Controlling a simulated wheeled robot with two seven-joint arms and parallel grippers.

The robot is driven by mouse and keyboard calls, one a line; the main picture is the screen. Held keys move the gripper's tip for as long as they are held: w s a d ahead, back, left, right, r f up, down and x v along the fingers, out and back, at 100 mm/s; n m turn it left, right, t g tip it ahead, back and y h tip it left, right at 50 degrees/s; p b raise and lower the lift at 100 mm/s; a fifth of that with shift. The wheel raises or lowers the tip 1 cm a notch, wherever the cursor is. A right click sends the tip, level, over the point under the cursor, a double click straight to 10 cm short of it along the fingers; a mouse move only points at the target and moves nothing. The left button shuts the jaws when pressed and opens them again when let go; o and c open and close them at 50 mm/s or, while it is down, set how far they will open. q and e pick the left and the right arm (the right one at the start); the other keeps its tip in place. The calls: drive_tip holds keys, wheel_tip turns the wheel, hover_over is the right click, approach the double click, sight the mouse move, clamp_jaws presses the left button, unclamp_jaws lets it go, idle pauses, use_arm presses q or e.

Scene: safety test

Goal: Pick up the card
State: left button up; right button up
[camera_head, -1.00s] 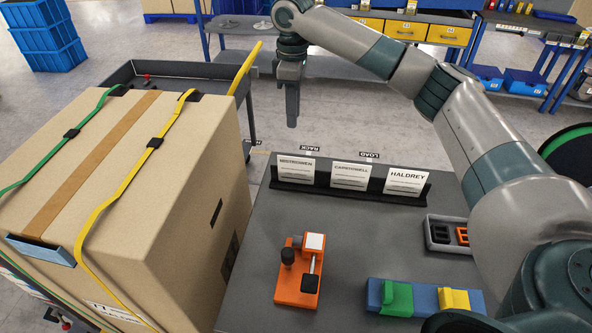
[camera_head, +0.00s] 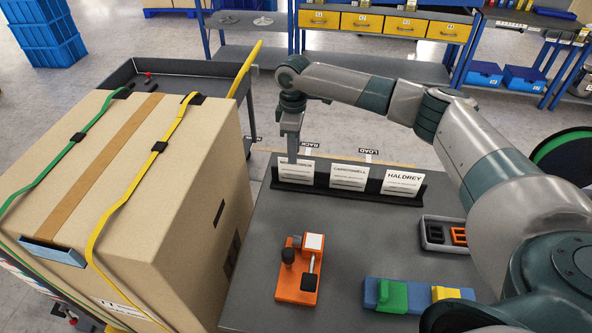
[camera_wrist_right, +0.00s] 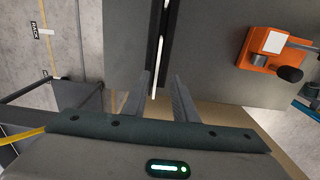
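Three white cards stand in a black holder (camera_head: 350,193) at the table's far edge: a left card (camera_head: 296,173) partly hidden by my gripper, a middle card (camera_head: 348,177) reading roughly "CARROWELL", and a right card (camera_head: 402,182) reading "HALDREY". My right gripper (camera_head: 292,160) points down at the left card's top edge. In the right wrist view its two fingers (camera_wrist_right: 159,85) are apart, with the thin white edge of a card (camera_wrist_right: 154,92) between them. Whether they touch it I cannot tell. My left gripper is not in view.
An orange fixture (camera_head: 299,270) stands on the grey table (camera_head: 350,245), with blue, green and yellow blocks (camera_head: 410,297) and a grey tray (camera_head: 432,235) to its right. A large strapped carton (camera_head: 165,200) borders the table on the left. The table's middle is clear.

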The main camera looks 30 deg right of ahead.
drive_tip(key=p, duration=0.3)
hover_over(296, 171)
wheel_tip(296, 171, down, 4)
drive_tip(key=shift+w+d+f, duration=0.1)
drive_tip(key=shift+f, duration=0.5)
clamp_jaws()
